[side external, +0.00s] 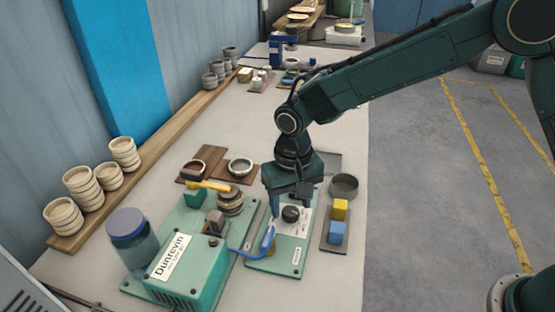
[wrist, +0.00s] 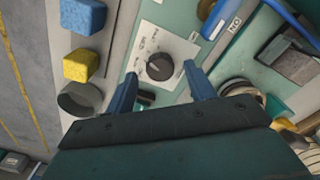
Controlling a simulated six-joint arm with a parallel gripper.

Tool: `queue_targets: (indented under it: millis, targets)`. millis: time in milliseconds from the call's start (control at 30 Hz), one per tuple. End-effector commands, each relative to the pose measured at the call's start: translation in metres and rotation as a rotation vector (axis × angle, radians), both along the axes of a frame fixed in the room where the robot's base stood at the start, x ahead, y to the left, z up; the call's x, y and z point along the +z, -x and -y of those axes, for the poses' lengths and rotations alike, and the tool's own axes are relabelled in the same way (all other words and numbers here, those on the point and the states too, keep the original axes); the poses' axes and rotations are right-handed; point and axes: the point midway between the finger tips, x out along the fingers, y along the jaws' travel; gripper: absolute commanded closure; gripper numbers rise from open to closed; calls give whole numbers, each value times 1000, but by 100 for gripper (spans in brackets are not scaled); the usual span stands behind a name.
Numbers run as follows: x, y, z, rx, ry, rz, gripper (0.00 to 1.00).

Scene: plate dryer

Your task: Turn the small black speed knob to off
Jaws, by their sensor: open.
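In the side view the round black knob (side external: 291,213) shows on the green control panel (side external: 277,262), just below my gripper (side external: 290,202). Contact with the knob cannot be told. The knob's pointer direction is not clear.
Yellow (side external: 340,208) and blue (side external: 336,232) blocks and a grey bowl (side external: 344,186) stand right of the panel. A blue handle (side external: 268,240) is close on its left.

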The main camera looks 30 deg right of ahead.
Motion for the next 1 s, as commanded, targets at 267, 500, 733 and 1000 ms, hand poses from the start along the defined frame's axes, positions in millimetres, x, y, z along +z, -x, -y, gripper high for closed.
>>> queue_targets:
  millis: [267,500,733,1000]
  targets:
    - [-20,0,0,0,1,-1,46]
    - [-22,0,0,0,0,0,46]
    - [-21,0,0,0,0,0,75]
    - [-21,0,0,4,0,0,91]
